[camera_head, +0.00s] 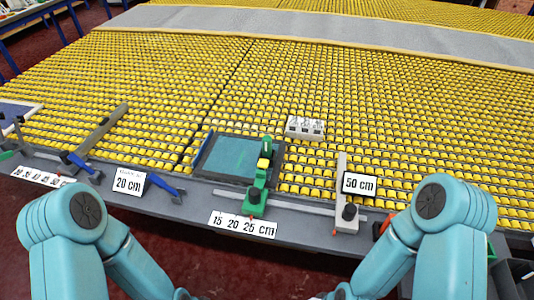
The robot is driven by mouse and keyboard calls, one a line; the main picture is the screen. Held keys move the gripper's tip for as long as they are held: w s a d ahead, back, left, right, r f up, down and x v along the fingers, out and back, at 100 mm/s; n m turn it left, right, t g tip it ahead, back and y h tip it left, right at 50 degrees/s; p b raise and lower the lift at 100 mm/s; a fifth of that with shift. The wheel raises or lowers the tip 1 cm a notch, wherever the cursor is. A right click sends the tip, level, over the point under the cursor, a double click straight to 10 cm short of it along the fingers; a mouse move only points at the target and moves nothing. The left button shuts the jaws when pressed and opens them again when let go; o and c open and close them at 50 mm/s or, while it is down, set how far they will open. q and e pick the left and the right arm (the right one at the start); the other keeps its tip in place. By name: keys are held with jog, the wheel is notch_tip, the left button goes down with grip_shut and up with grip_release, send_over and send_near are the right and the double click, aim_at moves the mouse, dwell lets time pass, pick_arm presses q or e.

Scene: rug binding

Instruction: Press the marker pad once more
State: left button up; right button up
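A flat teal pad (238,155) in a dark frame lies at the front edge of the table, left of centre. It may be the marker pad, but no label on it says so. A green clamp-like tool (258,180) with a yellow part stands at its right edge and covers part of it. Both of my arms come in at the bottom, left and right, and bend down out of the picture. Nothing of mine touches the pad.
The table is covered with rows of yellow rollers (350,90), crossed by a grey strip (330,32) at the back. A white block (305,128) stands behind the pad. Signs reading 20 cm (129,182) and 50 cm (359,185), stops and blue levers line the grey front rail.

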dwell(0.3)
grip_shut()
dwell(1.6)
